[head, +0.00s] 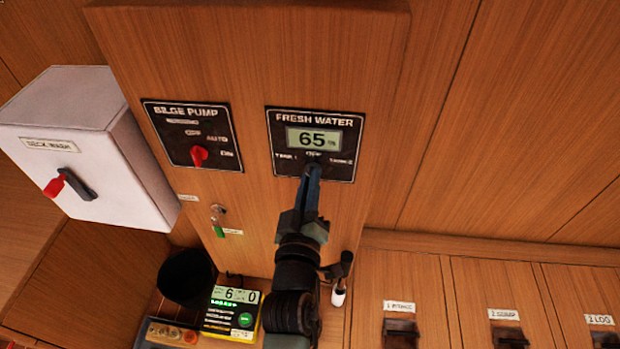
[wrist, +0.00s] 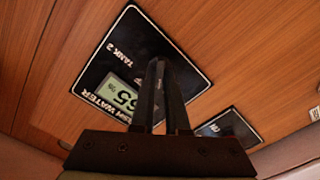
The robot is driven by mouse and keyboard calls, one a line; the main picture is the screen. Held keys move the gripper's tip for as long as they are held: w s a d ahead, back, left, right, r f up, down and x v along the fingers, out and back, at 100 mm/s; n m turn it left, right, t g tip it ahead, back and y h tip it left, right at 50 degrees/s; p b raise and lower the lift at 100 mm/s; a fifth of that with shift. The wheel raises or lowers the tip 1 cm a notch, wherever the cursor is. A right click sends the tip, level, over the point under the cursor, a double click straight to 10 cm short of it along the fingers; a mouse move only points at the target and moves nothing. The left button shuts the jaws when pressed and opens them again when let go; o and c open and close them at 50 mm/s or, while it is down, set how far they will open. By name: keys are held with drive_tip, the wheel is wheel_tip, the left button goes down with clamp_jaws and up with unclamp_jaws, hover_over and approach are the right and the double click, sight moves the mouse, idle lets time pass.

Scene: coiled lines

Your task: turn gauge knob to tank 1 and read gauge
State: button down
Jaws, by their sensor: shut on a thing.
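The fresh water gauge panel (head: 341,117) is a black plate on the wooden board, with "TANK 1" at left, "OFF" in the middle and "TANK 2" at right. Its display (head: 313,140) reads 65 %. My gripper (head: 313,167) is at the lower middle of this panel, shut on the gauge knob, which the fingers hide. The knob's pointing direction cannot be seen. In the wrist view the panel (wrist: 150,50) appears upside down, with the closed fingers (wrist: 158,65) in front of it and partly over the display (wrist: 122,98).
The bilge pump panel (head: 168,148) with a red knob (head: 199,155) is to the left. A white deck wash box (head: 120,150) juts out further left. A key with a green tag (head: 219,231) hangs below. A black cup (head: 187,277) and a yellow-black meter (head: 232,309) stand beneath.

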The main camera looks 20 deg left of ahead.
drive_tip(key=shift+n, duration=0.5)
drive_tip(key=c, duration=0.9)
unclamp_jaws()
drive_tip(key=shift+s, duration=0.15)
drive_tip(key=shift+b+v, duration=0.65)
drive_tip(key=shift+v, duration=5.7)
